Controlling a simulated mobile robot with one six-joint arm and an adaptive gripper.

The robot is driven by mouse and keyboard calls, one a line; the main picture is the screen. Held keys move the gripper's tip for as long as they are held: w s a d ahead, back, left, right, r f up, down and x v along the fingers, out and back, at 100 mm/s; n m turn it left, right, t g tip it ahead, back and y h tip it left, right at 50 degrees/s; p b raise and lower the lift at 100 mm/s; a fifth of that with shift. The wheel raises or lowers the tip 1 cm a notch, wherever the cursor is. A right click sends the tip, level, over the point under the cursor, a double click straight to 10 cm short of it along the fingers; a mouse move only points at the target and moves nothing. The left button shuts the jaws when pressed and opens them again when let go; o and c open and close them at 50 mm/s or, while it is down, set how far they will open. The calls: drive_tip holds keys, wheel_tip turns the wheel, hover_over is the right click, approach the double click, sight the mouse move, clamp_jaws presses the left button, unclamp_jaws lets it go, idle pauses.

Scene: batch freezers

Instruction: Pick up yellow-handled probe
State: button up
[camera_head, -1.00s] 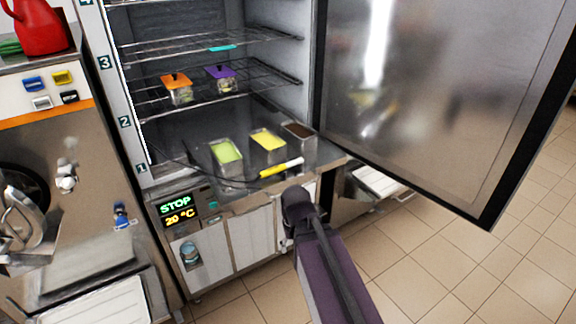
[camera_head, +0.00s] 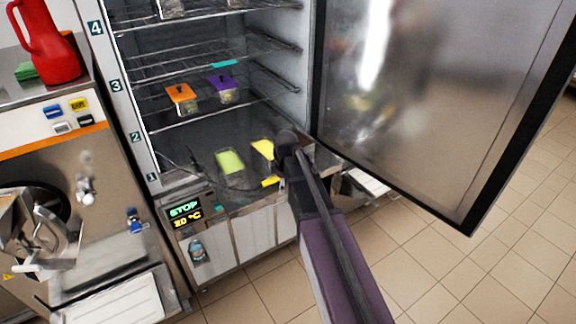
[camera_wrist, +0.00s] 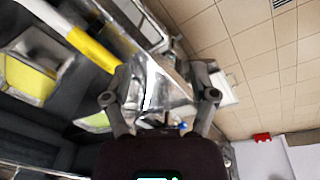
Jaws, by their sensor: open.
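The probe has a yellow handle and a white end. In the wrist view the yellow-handled probe (camera_wrist: 88,46) runs diagonally across the upper left, its yellow part reaching down toward the left finger. In the head view only a bit of its yellow handle (camera_head: 270,182) shows at the front edge of the freezer's bottom level; my arm hides the rest. My gripper (camera_wrist: 163,97) is open in the wrist view, with nothing held between its fingers. The probe lies to the left of the gap between the fingers. In the head view the fingers are hidden behind my arm.
Pans of green (camera_head: 230,161) and yellow (camera_head: 263,149) food stand on the freezer's bottom level, close behind the probe. The open freezer door (camera_head: 420,100) stands to the right of my arm.

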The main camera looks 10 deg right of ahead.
drive_tip(key=w+r+n+p, duration=0.5)
drive_tip(key=w+r+n, duration=0.1)
drive_tip(key=w+r, duration=0.1)
drive_tip(key=shift+w+d+n, duration=0.35)
drive_tip(key=shift+w+n, duration=0.05)
drive_tip(key=shift+w, duration=0.35)
drive_tip(key=shift+f, duration=0.25)
drive_tip(key=b, duration=0.8)
hover_over(275, 178)
drive_tip(key=f, duration=0.8)
drive_tip(key=shift+s+d, duration=0.25)
drive_tip(key=shift+s, duration=0.05)
drive_tip(key=shift+f, duration=0.15)
drive_tip(key=shift+w+a+f+b, duration=0.15)
drive_tip(key=shift+w+f+b, duration=0.05)
drive_tip(key=shift+f+b, duration=1.1)
drive_tip(key=shift+w+a+f+b, duration=0.1)
drive_tip(key=shift+w+f+b, duration=0.1)
drive_tip(key=shift+f+b, duration=1.1)
drive_tip(key=shift+r, duration=0.15)
clamp_jaws()
